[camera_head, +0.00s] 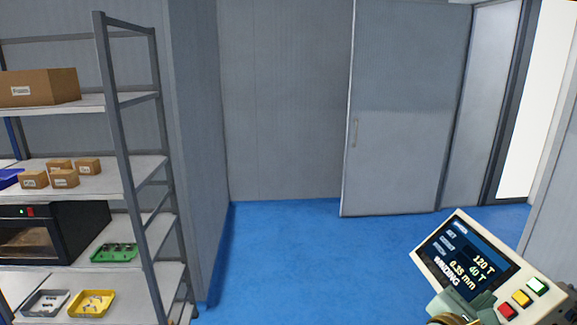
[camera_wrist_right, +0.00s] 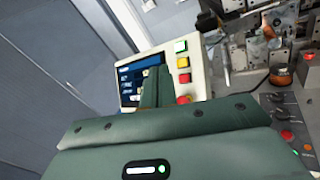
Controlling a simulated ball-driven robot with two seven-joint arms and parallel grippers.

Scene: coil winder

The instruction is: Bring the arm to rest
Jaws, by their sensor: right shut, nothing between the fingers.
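My right gripper (camera_head: 468,308) shows at the bottom right of the head view, in front of the lower edge of a control panel (camera_head: 503,268). In the right wrist view its green fingers (camera_wrist_right: 155,88) are together with nothing between them, and they cover part of the panel's screen. I cannot tell whether the fingers touch the panel. My left gripper is not in view.
The panel has a lit screen reading "WINDING" and green, yellow and red buttons (camera_head: 521,298). Winder machinery (camera_wrist_right: 262,45) stands beside it in the wrist view. A shelf rack (camera_head: 125,150) with boxes and trays stands left. Blue floor (camera_head: 300,260) is clear before a grey door (camera_head: 400,120).

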